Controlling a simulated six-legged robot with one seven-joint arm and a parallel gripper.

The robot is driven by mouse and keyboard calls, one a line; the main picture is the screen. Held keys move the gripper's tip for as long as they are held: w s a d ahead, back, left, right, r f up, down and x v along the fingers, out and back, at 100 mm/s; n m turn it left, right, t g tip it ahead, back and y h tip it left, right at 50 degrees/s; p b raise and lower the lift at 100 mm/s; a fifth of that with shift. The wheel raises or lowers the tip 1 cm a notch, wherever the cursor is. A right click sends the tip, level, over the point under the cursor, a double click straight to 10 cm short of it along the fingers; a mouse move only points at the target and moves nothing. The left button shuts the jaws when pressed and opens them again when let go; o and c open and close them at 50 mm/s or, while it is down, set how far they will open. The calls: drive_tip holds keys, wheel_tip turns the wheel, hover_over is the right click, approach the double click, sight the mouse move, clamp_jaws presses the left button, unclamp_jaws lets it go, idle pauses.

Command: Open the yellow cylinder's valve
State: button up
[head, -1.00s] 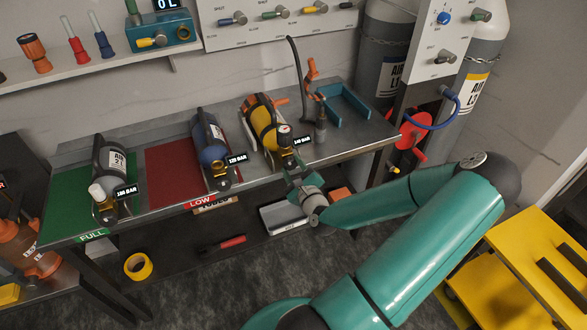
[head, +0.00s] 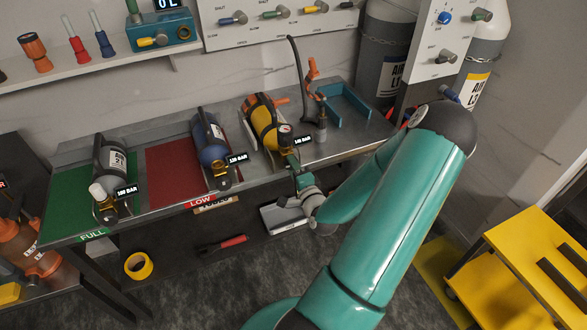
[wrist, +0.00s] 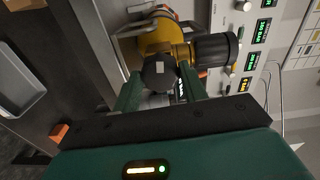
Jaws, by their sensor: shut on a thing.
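The yellow cylinder (head: 265,120) lies in a cradle at the right part of the bench, with its valve end toward the front edge and a small round gauge (head: 285,129) on top. In the wrist view the yellow body (wrist: 153,40) is ahead of my fingers. The dark round valve knob (wrist: 159,73) sits between the two green fingers. My gripper (wrist: 160,88) is shut on this knob. In the head view my gripper (head: 295,168) is at the cylinder's front end, and the knob is mostly hidden there.
A blue cylinder (head: 209,139) lies on the red mat and a grey one (head: 111,168) on the green mat, both to the left. A hose stand (head: 318,110) is close on the right. A grey tray (head: 283,217) is below.

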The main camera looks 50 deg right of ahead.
drive_tip(key=m, duration=3.4)
drive_tip(key=shift+d+m, duration=0.15)
drive_tip(key=shift+m, duration=0.15)
drive_tip(key=shift+s, duration=0.1)
idle(0.4)
drive_tip(key=o, duration=1)
